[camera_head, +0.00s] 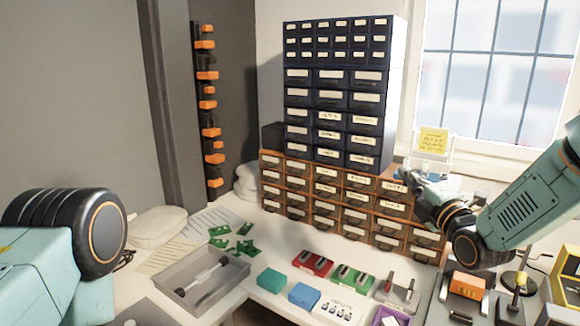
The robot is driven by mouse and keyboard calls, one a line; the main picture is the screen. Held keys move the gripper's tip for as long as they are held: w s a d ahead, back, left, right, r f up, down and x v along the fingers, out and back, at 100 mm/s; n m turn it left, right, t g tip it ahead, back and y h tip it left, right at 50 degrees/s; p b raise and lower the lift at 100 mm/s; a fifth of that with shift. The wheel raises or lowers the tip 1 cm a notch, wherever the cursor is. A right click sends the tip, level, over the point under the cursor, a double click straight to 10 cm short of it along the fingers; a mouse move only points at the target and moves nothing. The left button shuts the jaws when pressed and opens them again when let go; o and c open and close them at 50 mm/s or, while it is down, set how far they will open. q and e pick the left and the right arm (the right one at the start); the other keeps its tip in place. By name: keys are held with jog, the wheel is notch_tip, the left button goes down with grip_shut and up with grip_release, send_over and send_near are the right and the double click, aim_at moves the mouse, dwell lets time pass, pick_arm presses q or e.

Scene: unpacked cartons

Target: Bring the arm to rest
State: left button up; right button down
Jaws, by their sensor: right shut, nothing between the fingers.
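My right arm comes in from the right edge. Its gripper (408,178) is shut and empty, in front of the right side of the drawer cabinet. The gripper is small and dark here, and its fingers overlap the orange-brown drawers behind it; I cannot tell how far apart they are in depth. Of my left arm, only a teal link and a black joint show at the lower left. My left gripper is out of view.
A dark blue drawer tower (335,103) stands on orange-brown drawers (342,213). Small teal (272,280), blue (304,295), red (313,264) and green (350,282) boxes lie in front. A yellow note (433,140) stands near the window.

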jog(key=s+a+f+m+g+h+b, duration=0.1)
jog(key=s+f+m+g, duration=0.2)
jog(key=s+f+m, duration=0.5)
jog(key=s+a+f+m+g+h, duration=0.1)
jog(key=s+f+m+g, duration=0.25)
jog(key=f, duration=0.75)
jog(key=s+a+f+m+g+h+b, duration=0.1)
jog(key=s+f+m+g, duration=0.2)
jog(key=s+f+m, duration=0.5)
pick_arm(q)
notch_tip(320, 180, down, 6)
jog(key=b, duration=0.3)
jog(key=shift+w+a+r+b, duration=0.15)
jog(key=shift+b, duration=0.25)
pick_arm(e)
jog(key=s+f+m+g, duration=0.1)
jog(key=s+f+g, duration=0.2)
jog(key=s+f, duration=0.3)
jog(key=s+f+g, duration=0.3)
jog(key=s+f, duration=0.4)
jog(key=s, duration=0.7)
jog(key=s+f+m+g, duration=0.1)
jog(key=s+f+g, duration=0.2)
jog(key=s+f, duration=0.3)
jog(key=s, duration=0.4)
jog(key=shift+a+f+m+g+h, duration=0.15)
jog(key=shift+a+m+g+h, duration=0.1)
jog(key=shift+m+g+h, duration=0.15)
